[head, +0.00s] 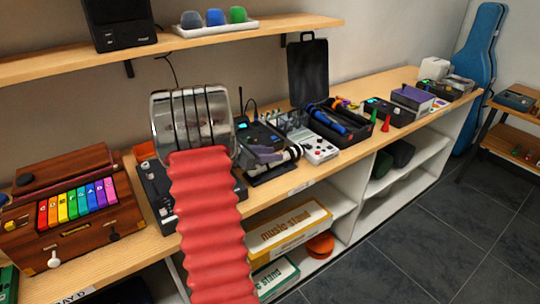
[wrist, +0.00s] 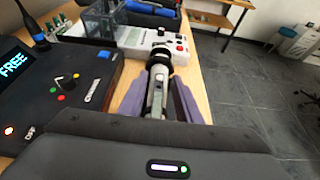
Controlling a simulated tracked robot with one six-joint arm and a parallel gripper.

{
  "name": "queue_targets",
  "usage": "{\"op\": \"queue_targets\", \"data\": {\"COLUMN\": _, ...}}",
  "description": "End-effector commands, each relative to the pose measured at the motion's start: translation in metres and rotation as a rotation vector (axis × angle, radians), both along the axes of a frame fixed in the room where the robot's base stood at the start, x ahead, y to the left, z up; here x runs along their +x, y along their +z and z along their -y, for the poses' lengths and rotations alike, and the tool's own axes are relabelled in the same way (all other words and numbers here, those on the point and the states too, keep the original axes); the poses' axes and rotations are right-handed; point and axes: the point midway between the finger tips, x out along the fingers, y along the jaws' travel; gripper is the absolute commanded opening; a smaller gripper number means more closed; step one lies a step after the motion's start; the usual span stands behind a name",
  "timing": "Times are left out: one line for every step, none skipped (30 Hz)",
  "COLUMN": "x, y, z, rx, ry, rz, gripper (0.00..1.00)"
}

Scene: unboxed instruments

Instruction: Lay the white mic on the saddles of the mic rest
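The white mic (wrist: 158,88) has a pale handle and a dark head. In the wrist view it lies lengthwise between the two purple fingers of my gripper (wrist: 158,100), which appear closed on its sides. In the head view the mic (head: 278,165) is tilted up to the right beside the purple fingers (head: 264,154). A black base (head: 262,178), which looks like the mic rest, is under it. I cannot tell whether the mic touches it, and its saddles are mostly hidden.
A black box with a FREE display (wrist: 60,95) stands close on the left. A white device with knobs (head: 318,148) and a black tray with a blue mic (head: 328,120) are beyond. The counter's front edge is close on the right.

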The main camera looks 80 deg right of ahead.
Motion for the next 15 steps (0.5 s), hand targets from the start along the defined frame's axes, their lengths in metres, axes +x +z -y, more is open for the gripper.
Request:
{"op": "queue_targets", "data": {"x": 0.0, "y": 0.0, "z": 0.0, "rx": 0.0, "ry": 0.0, "rz": 0.0, "gripper": 0.31}}
{"op": "queue_targets", "data": {"x": 0.0, "y": 0.0, "z": 0.0, "rx": 0.0, "ry": 0.0, "rz": 0.0, "gripper": 0.31}}
{"op": "queue_targets", "data": {"x": 0.0, "y": 0.001, "z": 0.0, "rx": 0.0, "ry": 0.0, "rz": 0.0, "gripper": 0.31}}
{"op": "queue_targets", "data": {"x": 0.0, "y": 0.002, "z": 0.0, "rx": -0.001, "ry": 0.0, "rz": 0.001, "gripper": 0.31}}
{"op": "queue_targets", "data": {"x": 0.0, "y": 0.004, "z": 0.0, "rx": 0.0, "ry": 0.0, "rz": 0.0, "gripper": 0.31}}
{"op": "queue_targets", "data": {"x": 0.002, "y": 0.004, "z": -0.002, "rx": 0.0, "ry": 0.001, "rz": 0.0, "gripper": 0.31}}
{"op": "queue_targets", "data": {"x": 0.004, "y": 0.005, "z": -0.004, "rx": 0.0, "ry": 0.001, "rz": 0.0, "gripper": 0.31}}
{"op": "queue_targets", "data": {"x": 0.006, "y": 0.006, "z": -0.006, "rx": 0.0, "ry": 0.001, "rz": -0.001, "gripper": 0.31}}
{"op": "queue_targets", "data": {"x": 0.009, "y": 0.008, "z": -0.009, "rx": -0.001, "ry": 0.002, "rz": -0.001, "gripper": 0.31}}
{"op": "queue_targets", "data": {"x": 0.011, "y": 0.01, "z": -0.012, "rx": -0.001, "ry": 0.003, "rz": 0.0, "gripper": 0.31}}
{"op": "queue_targets", "data": {"x": 0.014, "y": 0.012, "z": -0.014, "rx": -0.002, "ry": 0.003, "rz": 0.0, "gripper": 0.31}}
{"op": "queue_targets", "data": {"x": 0.017, "y": 0.014, "z": -0.019, "rx": -0.001, "ry": 0.003, "rz": 0.001, "gripper": 0.31}}
{"op": "queue_targets", "data": {"x": 0.021, "y": 0.016, "z": -0.022, "rx": -0.001, "ry": 0.003, "rz": 0.001, "gripper": 0.31}}
{"op": "queue_targets", "data": {"x": 0.024, "y": 0.018, "z": -0.025, "rx": -0.002, "ry": 0.003, "rz": 0.0, "gripper": 0.31}}
{"op": "queue_targets", "data": {"x": 0.028, "y": 0.021, "z": -0.03, "rx": -0.002, "ry": 0.002, "rz": 0.001, "gripper": 0.31}}
